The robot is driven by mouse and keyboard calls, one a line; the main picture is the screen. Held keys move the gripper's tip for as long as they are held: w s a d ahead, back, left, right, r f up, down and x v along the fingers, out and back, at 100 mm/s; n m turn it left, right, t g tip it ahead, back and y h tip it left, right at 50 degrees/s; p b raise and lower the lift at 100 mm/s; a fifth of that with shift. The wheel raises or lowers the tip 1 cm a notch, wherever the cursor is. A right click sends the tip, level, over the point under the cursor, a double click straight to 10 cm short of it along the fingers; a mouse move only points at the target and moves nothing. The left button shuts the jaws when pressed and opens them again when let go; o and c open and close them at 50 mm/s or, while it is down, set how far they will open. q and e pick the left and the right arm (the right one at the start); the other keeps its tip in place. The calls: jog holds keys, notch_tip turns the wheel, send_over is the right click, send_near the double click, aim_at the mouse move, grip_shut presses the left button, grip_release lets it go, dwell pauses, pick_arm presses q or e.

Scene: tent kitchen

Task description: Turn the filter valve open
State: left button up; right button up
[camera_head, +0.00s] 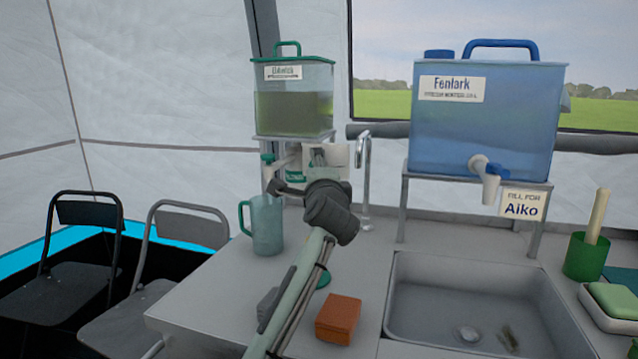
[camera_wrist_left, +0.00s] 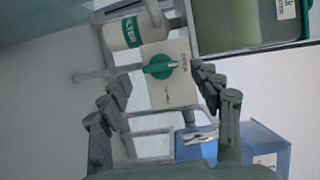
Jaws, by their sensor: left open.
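The filter valve is a green knob (camera_wrist_left: 160,67) on a pale panel (camera_wrist_left: 178,92) with small lettering, seen in the left wrist view. A white filter body (camera_wrist_left: 130,34) with a green label sits beside the panel. My left gripper (camera_wrist_left: 163,97) is open, its two fingers spread to either side of the panel, with the knob ahead between them. I see no contact with the knob. In the head view my left gripper (camera_head: 288,187) is in front of the filter, under the green-lidded tank (camera_head: 294,105), and partly hides it. My right gripper is not in view.
A clear jug (camera_head: 263,224) stands left of my left arm. A thin metal tap (camera_head: 365,180) rises to the right. A blue Fenlark tank (camera_head: 484,125) sits on a stand behind the sink (camera_head: 400,290). An orange-brown block (camera_head: 339,318) lies on the counter near my forearm.

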pick_arm(q)
jog(key=s, duration=0.9)
jog(key=shift+s+d, duration=0.2)
jog(key=shift+d, duration=0.15)
